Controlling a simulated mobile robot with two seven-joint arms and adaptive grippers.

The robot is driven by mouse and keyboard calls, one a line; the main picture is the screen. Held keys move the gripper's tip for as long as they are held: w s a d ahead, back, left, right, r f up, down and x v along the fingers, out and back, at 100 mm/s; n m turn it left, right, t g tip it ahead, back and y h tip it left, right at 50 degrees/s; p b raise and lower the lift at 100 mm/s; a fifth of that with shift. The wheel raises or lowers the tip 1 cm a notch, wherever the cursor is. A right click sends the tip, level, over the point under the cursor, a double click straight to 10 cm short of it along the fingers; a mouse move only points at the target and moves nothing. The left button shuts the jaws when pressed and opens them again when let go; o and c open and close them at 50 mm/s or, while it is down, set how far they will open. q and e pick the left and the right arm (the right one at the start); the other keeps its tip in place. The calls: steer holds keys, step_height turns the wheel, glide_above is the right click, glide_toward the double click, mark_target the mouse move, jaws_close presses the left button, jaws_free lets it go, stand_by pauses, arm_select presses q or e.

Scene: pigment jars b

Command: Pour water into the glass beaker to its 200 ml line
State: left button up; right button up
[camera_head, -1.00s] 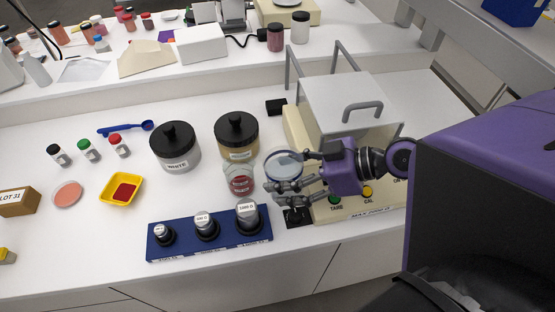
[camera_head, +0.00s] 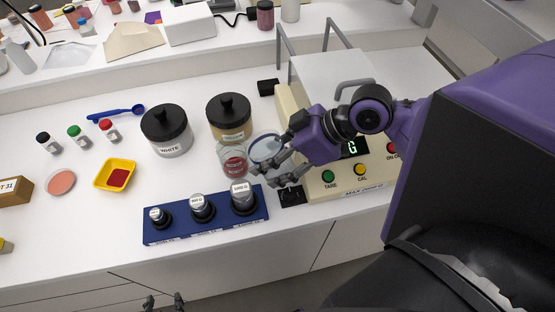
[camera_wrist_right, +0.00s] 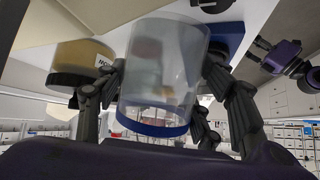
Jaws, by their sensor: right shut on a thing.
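My right gripper (camera_head: 283,165) is shut on a clear cup with a blue rim (camera_head: 265,148). The cup fills the middle of the right wrist view (camera_wrist_right: 165,65), between the fingers. Whether it holds water cannot be made out. The glass beaker (camera_head: 232,152) stands on the bench just left of the held cup, with something red showing through or on it. The cup is close beside the beaker; a gap between them is hard to tell. The beaker's 200 ml line cannot be read. Two dark tips at the bottom edge look like my left gripper (camera_head: 165,301), apart and empty.
A blue weight rack (camera_head: 220,222) with several weights stands in front of the beaker. A black-lidded jar (camera_head: 230,125) is behind it and the WHITE jar (camera_head: 167,140) behind left. A balance (camera_head: 345,185) is on the right. A yellow tray (camera_head: 105,185) lies left.

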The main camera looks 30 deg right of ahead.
mark_target(269, 148)
steer(key=shift+w+a+r+g+h, duration=0.2)
steer(key=shift+w+r+g+h, duration=0.1)
steer(key=shift+r+g+h, duration=0.2)
steer(key=shift+w+a+r+g+h, duration=0.25)
steer(key=shift+r+g+h, duration=0.15)
steer(key=shift+r, duration=0.1)
steer(key=shift+r+g, duration=0.2)
steer(key=shift+g, duration=0.1)
steer(key=shift+s+d+f+h, duration=0.1)
steer(key=shift+s+h, duration=0.05)
steer(key=shift+h, duration=0.15)
steer(key=shift+r+g+h, duration=0.3)
steer(key=shift+r+g, duration=0.1)
steer(key=shift+r, duration=0.05)
steer(key=shift+r+g+h, duration=0.15)
steer(key=shift+g+h, duration=0.15)
